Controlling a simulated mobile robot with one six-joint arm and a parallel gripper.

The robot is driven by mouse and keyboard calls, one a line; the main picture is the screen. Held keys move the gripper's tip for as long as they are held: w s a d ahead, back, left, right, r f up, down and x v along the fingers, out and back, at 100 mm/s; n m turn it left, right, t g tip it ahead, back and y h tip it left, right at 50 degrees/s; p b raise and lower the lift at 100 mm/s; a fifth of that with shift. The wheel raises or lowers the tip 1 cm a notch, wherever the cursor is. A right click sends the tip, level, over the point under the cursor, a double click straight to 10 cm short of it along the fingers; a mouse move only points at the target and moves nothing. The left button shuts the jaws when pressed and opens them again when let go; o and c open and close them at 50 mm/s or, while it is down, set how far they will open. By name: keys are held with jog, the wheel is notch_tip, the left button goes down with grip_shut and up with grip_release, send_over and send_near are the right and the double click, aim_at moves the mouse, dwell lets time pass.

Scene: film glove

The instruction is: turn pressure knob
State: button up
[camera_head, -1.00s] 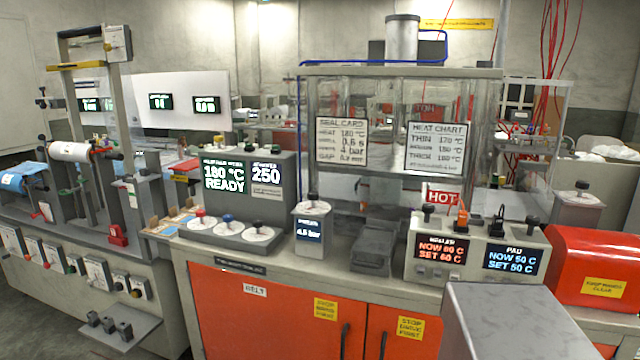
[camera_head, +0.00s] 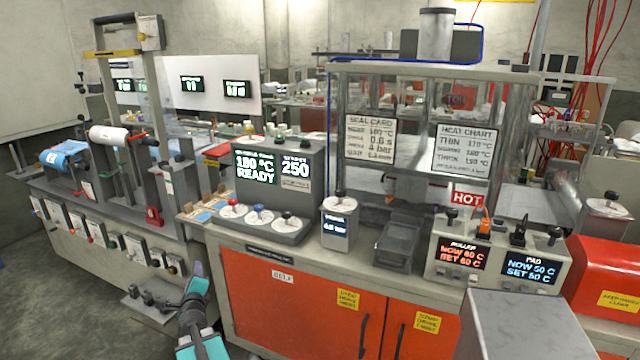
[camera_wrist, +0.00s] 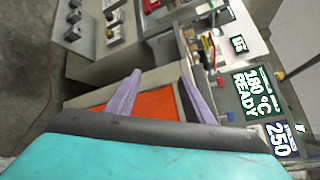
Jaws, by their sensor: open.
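The pressure box (camera_head: 335,243) is a small grey unit with a blue display that seems to read 4.5 bar. Its black-handled knob on a white dial (camera_head: 340,203) sits on top, at the middle of the bench. My gripper (camera_head: 198,270) is low at the left, in front of the orange cabinet, well left of and below the knob. In the wrist view my gripper (camera_wrist: 158,92) shows two purple fingers spread apart with nothing between them. The pressure knob is not seen in the wrist view.
The sealer unit (camera_head: 280,170) with three dials stands left of the pressure box. A dark grey tray-like block (camera_head: 398,245) and the roller/pad heater box (camera_head: 497,255) marked HOT are to its right. A clear-panelled frame with two cards (camera_head: 410,68) rises behind.

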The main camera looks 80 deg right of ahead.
jog(key=s+d+r+m+g+h+p, duration=0.2)
jog(key=s+d+r+m+g+h, duration=0.1)
jog(key=s+d+r+m, duration=0.45)
jog(key=m+g+p, duration=0.4)
jog(key=m+g, duration=0.9)
jog(key=m, duration=0.3)
send_near(337, 192)
jog(key=d, duration=0.2)
jog(key=shift+s+a+f, duration=0.1)
jog(key=shift+s+f, duration=0.15)
jog(key=shift+s, duration=0.2)
jog(key=shift+r+p+x, duration=0.2)
jog(key=shift+p+x, duration=1.95)
jog(key=shift+x, duration=4.7)
